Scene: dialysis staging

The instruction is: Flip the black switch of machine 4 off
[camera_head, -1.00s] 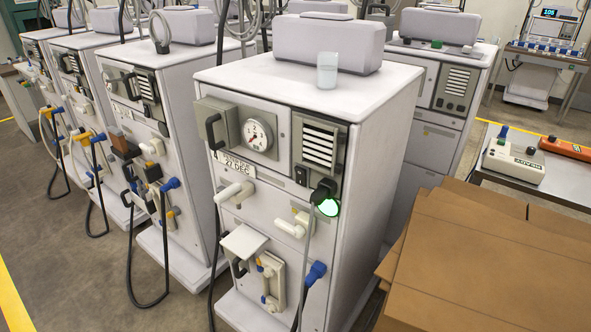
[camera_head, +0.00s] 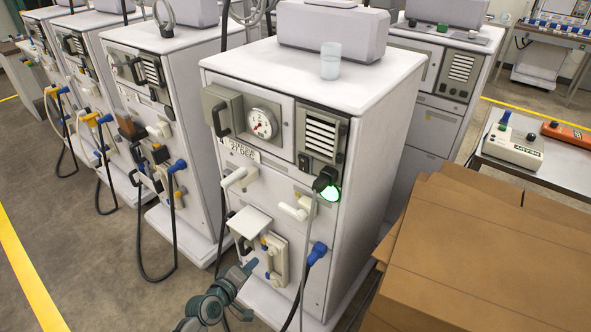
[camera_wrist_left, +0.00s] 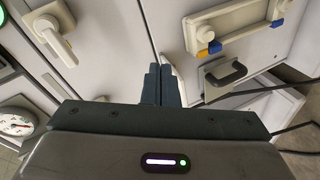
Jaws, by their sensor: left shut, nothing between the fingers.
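The nearest machine (camera_head: 255,185) is a white cabinet with a round gauge, a slatted vent and a date label (camera_head: 240,151); the label shows a 4 in the earlier head view. Its small black switch (camera_head: 303,161) sits below and left of the vent; I cannot tell its position. My left gripper (camera_head: 249,267) is low in front of this machine, well below the switch. In the left wrist view, its fingers (camera_wrist_left: 161,84) are together and empty. My right gripper is not in view.
White pipe handles (camera_head: 235,177), a small fold-out shelf (camera_head: 249,222) and hanging hoses stick out from the machine's front. A clear cup (camera_head: 331,61) stands on top. Brown cardboard boxes (camera_head: 490,260) fill the right front. Open floor (camera_head: 95,235) lies left.

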